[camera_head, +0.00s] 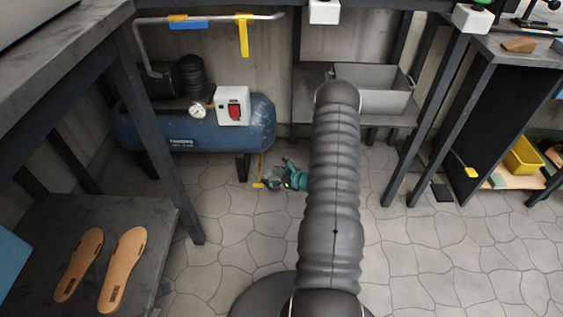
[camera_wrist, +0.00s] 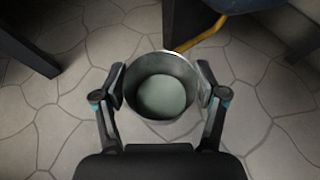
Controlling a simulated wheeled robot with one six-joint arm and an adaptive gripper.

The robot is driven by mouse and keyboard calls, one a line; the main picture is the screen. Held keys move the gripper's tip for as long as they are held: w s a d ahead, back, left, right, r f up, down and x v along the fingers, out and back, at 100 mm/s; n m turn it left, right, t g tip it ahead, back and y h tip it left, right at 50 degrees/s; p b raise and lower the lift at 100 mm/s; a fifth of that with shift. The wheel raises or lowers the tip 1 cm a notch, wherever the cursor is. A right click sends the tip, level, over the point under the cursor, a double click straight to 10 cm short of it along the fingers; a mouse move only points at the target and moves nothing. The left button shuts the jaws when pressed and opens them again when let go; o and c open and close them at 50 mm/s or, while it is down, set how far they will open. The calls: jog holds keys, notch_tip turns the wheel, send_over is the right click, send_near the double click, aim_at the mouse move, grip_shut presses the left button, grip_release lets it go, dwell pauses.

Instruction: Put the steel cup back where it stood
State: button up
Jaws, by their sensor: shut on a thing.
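The steel cup (camera_wrist: 162,96) is between the two fingers of my gripper (camera_wrist: 160,84) in the wrist view. I look down into its round open mouth and see a pale grey-green inside. The fingers press on its left and right sides. The tiled floor shows all around it, and I cannot tell how high the cup is above it. In the head view my gripper (camera_head: 288,178) is low, near the floor in front of the blue compressor, partly hidden by my arm. The cup is too small there to make out clearly.
The blue compressor (camera_head: 180,130) stands behind, with a yellow pipe (camera_head: 260,172) reaching down close to the gripper; the pipe (camera_wrist: 200,34) also shows just beyond the cup. A grey bin (camera_head: 375,92) sits on a low shelf. Sandal soles (camera_head: 122,268) lie on the left shelf.

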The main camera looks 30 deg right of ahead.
notch_tip(320, 180, up, 21)
jog(key=w+a+b, duration=0.1)
jog(key=w+a, duration=0.1)
jog(key=w, duration=0.1)
jog(key=s+d+r+m+t+h+b, duration=0.1)
jog(key=s+d+r+m+h, duration=0.1)
jog(key=d+r, duration=0.7)
jog(key=s+d+r+m+h+b, duration=0.1)
jog(key=s+d+r+m+h, duration=0.15)
jog(key=d+r, duration=0.65)
jog(key=f, duration=0.2)
jog(key=a+f+b, duration=0.1)
jog(key=f, duration=0.1)
jog(key=a+f+b, duration=0.1)
jog(key=f, duration=0.2)
jog(key=shift+s+a, duration=0.1)
jog(key=shift+s, duration=0.1)
jog(key=shift+f, duration=0.15)
jog(key=o, duration=1)
